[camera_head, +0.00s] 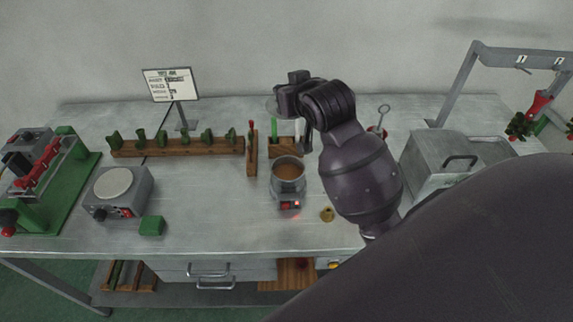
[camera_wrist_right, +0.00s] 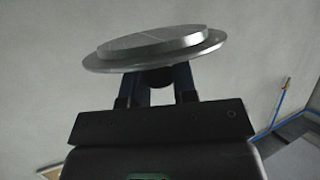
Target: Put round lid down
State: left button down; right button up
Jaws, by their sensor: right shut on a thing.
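My right gripper (camera_wrist_right: 158,78) is shut on the dark knob of the round lid (camera_wrist_right: 152,47), a grey metal disc that fills the top middle of the right wrist view. In the head view the right gripper (camera_head: 293,98) is raised over the back of the table, and only a pale edge of the lid (camera_head: 270,104) shows at its left side. The wax pot (camera_head: 288,171) stands open below and in front of the gripper, with brown liquid inside and a red light on its base. My left gripper is not in view.
A wooden rack (camera_head: 178,147) with several green pieces stands left of the pot. A grey hotplate (camera_head: 117,190) and a green block (camera_head: 152,225) are further left. A small brass piece (camera_head: 327,214) lies right of the pot. A grey box (camera_head: 455,160) stands at right.

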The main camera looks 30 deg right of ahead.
jog(key=shift+s+a+f, duration=0.1)
jog(key=shift+f, duration=0.1)
notch_tip(320, 180, down, 20)
jog(key=shift+r, duration=0.15)
dwell(0.7)
jog(key=o, duration=0.9)
jog(key=shift+f, duration=0.2)
jog(key=shift+o, duration=0.2)
